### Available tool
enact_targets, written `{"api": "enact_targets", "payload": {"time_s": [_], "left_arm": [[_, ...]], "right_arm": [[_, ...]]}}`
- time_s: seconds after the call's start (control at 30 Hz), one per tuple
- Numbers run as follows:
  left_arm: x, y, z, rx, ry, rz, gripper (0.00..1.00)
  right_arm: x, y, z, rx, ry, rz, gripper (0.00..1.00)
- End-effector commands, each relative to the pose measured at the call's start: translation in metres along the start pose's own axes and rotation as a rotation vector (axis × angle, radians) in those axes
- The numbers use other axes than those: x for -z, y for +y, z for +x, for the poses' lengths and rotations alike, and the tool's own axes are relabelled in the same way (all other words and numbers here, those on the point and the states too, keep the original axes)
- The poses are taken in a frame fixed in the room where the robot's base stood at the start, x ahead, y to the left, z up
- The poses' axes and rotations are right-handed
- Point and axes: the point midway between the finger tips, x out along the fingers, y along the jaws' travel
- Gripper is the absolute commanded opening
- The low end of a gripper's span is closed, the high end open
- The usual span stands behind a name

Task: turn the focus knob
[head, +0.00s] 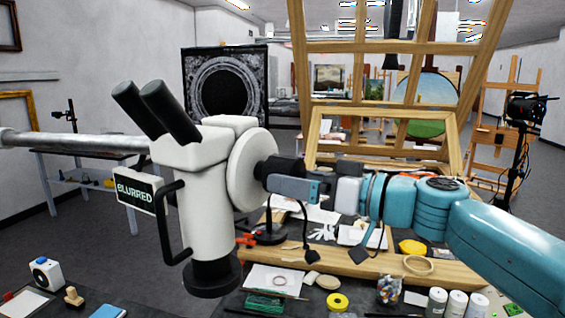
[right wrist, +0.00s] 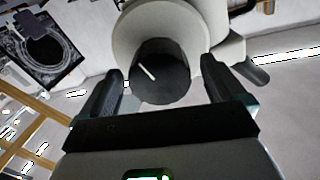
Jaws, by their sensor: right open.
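The white microscope (head: 205,185) with two black eyepieces hangs on a grey horizontal arm. A small screen (head: 137,190) on it reads "BLURRED". The black focus knob (head: 270,166) sticks out from the round white disc on its right side. In the right wrist view the knob (right wrist: 162,82) has a white line slanting down to the right. My right gripper (head: 282,174) is open at the knob. In the right wrist view its fingers (right wrist: 162,72) stand on either side of the knob, with a gap at each side. My left gripper is not in view.
Below is a table with a yellow tape roll (head: 338,302), several white jars (head: 457,303) and a jar of colourful bits (head: 389,290). A wooden frame (head: 313,75) stands behind my right arm. A black handle (head: 163,225) hangs on the microscope's left.

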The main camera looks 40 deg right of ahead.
Motion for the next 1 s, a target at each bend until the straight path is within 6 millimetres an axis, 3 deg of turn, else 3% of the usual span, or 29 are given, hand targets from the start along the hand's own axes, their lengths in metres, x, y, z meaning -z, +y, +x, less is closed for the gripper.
{"api": "enact_targets", "payload": {"time_s": [0.2, 0.57, 0.7, 0.73, 1.0], "left_arm": [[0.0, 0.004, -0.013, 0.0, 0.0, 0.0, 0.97], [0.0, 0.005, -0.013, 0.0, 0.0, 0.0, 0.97], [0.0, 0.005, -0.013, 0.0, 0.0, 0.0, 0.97], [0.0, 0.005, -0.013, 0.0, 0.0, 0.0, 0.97], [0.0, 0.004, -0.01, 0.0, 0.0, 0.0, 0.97]], "right_arm": [[0.002, 0.001, 0.03, 0.001, 0.0, 0.001, 0.97], [0.0, 0.003, 0.035, -0.001, 0.001, 0.0, 0.97], [0.0, 0.003, 0.035, -0.001, 0.001, 0.0, 0.51], [0.0, 0.003, 0.035, -0.001, 0.001, 0.0, 0.45], [-0.001, 0.003, 0.035, -0.001, 0.001, 0.023, 0.45]]}}
